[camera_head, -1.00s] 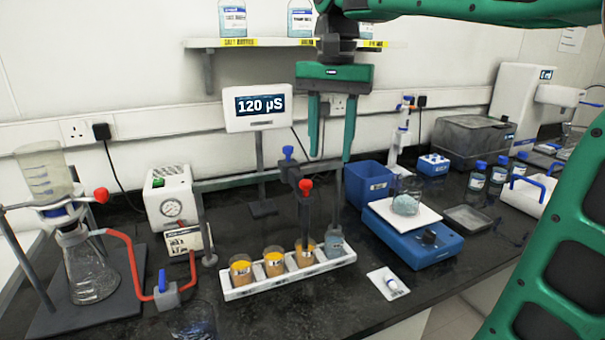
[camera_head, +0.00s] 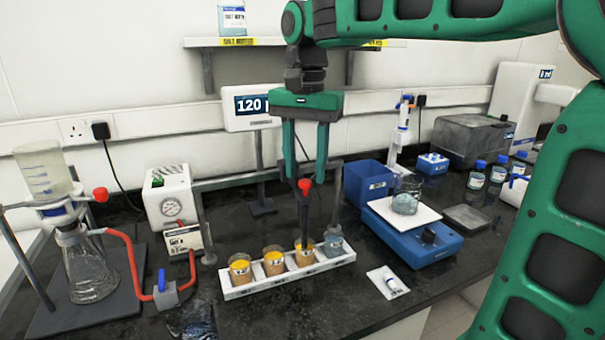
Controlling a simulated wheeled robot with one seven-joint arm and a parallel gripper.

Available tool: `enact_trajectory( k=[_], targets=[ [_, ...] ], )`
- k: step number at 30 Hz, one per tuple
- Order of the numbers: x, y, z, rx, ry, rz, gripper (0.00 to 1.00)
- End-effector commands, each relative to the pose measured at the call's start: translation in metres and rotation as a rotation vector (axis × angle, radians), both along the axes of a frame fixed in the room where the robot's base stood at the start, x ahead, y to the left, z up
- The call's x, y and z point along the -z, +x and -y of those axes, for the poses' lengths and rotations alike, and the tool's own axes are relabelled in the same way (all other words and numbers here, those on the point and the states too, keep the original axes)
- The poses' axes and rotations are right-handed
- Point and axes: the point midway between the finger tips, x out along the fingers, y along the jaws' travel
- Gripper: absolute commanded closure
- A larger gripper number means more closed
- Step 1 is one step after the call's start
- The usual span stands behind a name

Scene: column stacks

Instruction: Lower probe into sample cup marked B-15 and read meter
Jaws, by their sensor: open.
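My gripper (camera_head: 304,182) is open and empty, with its two fingers pointing down around or just behind the red knob (camera_head: 305,185) on top of the dark probe (camera_head: 304,218). I cannot tell whether a finger touches it. The probe hangs down at the third cup (camera_head: 305,256) in a white rack (camera_head: 290,277). Two more orange cups (camera_head: 240,270) (camera_head: 274,263) stand left of it, and a grey-blue cup (camera_head: 333,244) stands at the right end. Cup labels are too small to read surely. The meter display (camera_head: 252,106) shows "120"; my gripper hides its right part.
A blue balance (camera_head: 415,245) with a beaker (camera_head: 406,198) stands right of the rack. A flask (camera_head: 90,272) with red tubing and a gauge box (camera_head: 173,197) stand left. A grey rail (camera_head: 240,180) runs behind the probe.

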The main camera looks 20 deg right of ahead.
Motion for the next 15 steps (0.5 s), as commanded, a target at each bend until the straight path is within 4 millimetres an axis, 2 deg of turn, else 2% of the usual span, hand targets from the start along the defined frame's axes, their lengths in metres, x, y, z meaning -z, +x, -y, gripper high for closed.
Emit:
enact_trajectory(
  k=[6,15],
  targets=[
    [0.016,0.000,0.000,0.000,0.000,0.000,0.60],
    [0.017,0.000,0.000,0.000,-0.001,0.001,0.60]
  ],
)
